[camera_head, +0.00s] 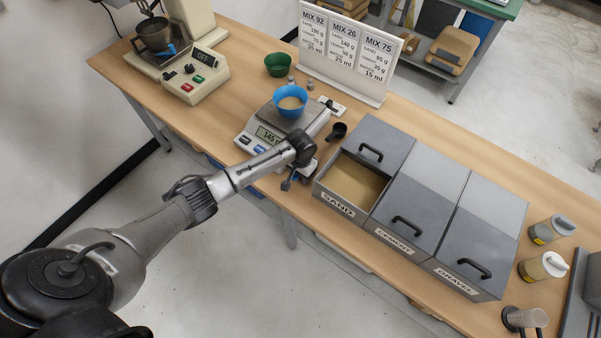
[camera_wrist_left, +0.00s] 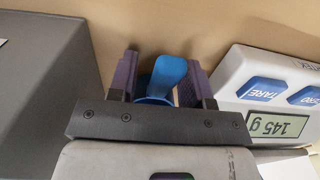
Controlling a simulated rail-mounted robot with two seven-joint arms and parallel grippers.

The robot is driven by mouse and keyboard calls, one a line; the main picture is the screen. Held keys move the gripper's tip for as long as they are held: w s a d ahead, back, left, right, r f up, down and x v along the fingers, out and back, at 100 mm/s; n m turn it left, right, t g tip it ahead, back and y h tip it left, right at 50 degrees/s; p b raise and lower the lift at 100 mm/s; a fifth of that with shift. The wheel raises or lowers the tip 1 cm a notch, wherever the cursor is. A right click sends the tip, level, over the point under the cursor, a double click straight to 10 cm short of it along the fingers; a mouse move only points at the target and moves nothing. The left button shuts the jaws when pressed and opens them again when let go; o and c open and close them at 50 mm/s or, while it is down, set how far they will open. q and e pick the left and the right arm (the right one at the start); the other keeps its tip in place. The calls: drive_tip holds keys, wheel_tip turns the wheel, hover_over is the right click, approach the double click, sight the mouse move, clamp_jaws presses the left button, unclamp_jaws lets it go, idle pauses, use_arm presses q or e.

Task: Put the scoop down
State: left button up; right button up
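A blue scoop (camera_wrist_left: 168,75) shows in the left wrist view between the two purple-grey fingers of my left gripper (camera_wrist_left: 163,85). The fingers stand apart, with a gap to the scoop on the left side; on the right they overlap in the picture and contact is unclear. Part of the scoop is hidden by the gripper body. In the head view my left gripper (camera_head: 289,180) points down by the table's front edge, between the scale (camera_head: 245,137) and the sand bin (camera_head: 338,207); the scoop is hidden there. My right gripper is not in view.
A blue bowl (camera_head: 291,103) stands on the scale, which reads 145 g. A small black scoop or cup (camera_head: 337,131) lies behind the gripper. The sand bin is open; the cement bin (camera_head: 410,222) is closed. A green bowl (camera_head: 278,65) stands further back.

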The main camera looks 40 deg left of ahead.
use_arm(q)
drive_tip(key=shift+f+b, duration=0.15)
drive_tip(key=shift+b, duration=0.55)
wheel_tip(320, 180, up, 14)
drive_tip(key=p, duration=0.1)
drive_tip(key=shift+s+a+p, duration=0.15)
drive_tip(key=shift+a+p, duration=0.05)
drive_tip(key=shift+p, duration=0.15)
idle(0.3)
